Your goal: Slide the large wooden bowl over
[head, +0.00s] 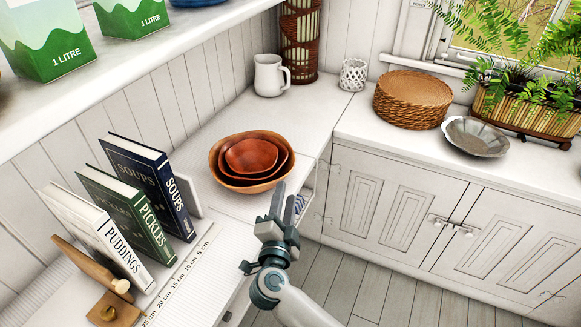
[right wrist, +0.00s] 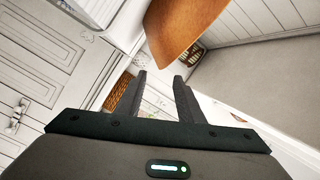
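The large wooden bowl (head: 226,178) stands on the white corner counter, with smaller reddish-brown bowls (head: 251,156) nested inside it. In the right wrist view the wooden bowl's side (right wrist: 185,25) shows at the top, beyond the fingertips. My right gripper (head: 289,192) is at the bowl's near right side, by the counter's front edge. Its fingers are apart with nothing between them, which also shows in the right wrist view (right wrist: 160,76). A small gap seems to lie between the fingertips and the bowl; contact is hard to judge. My left gripper is not in view.
Books (head: 135,210) stand left of the bowl, near a ruler marking (head: 185,265) along the counter. A white pitcher (head: 268,76) and a lantern-like wicker holder (head: 300,40) stand behind. Woven mats (head: 412,98) and a metal dish (head: 476,137) are on the right counter. An upper shelf overhangs at left.

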